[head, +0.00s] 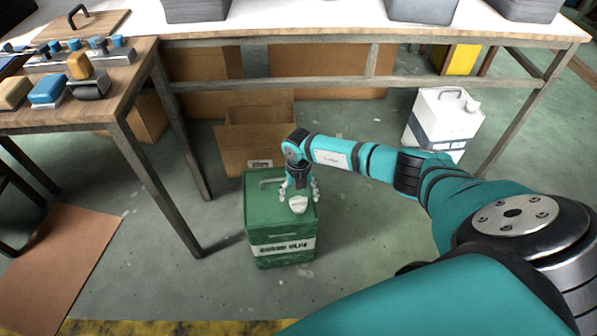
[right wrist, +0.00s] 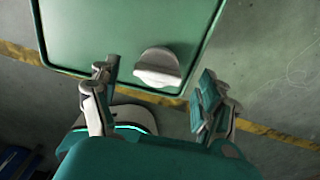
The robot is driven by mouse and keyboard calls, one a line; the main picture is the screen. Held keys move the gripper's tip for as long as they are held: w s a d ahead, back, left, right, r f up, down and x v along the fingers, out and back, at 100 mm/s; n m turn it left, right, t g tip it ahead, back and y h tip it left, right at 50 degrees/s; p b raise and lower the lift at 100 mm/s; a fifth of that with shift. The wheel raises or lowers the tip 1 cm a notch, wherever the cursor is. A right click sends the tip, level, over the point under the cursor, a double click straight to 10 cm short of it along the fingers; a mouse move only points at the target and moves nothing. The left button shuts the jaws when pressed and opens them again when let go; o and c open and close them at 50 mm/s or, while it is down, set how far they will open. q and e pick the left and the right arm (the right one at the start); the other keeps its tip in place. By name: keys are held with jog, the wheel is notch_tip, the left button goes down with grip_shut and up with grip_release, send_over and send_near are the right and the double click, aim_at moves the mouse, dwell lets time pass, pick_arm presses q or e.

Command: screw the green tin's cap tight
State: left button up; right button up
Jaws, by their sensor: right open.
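My right gripper (head: 299,195) is over the cap, fingers pointing down. In the right wrist view the cap (right wrist: 157,67) lies ahead of and between the spread fingers of the right gripper (right wrist: 155,90), with clear gaps on both sides. No finger visibly touches it. Whether the cap is tight cannot be seen. My left gripper is not in view.
A white canister (head: 443,122) stands at the right, under the long table (head: 400,32). An open cardboard box (head: 255,135) is just behind the tin. A wooden workbench (head: 120,85) with blocks is at the left. Floor in front of the tin is clear.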

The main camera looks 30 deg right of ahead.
aim_at(298, 197)
notch_tip(298, 197, up, 11)
dwell(0.3)
jog(key=shift+f, duration=0.1)
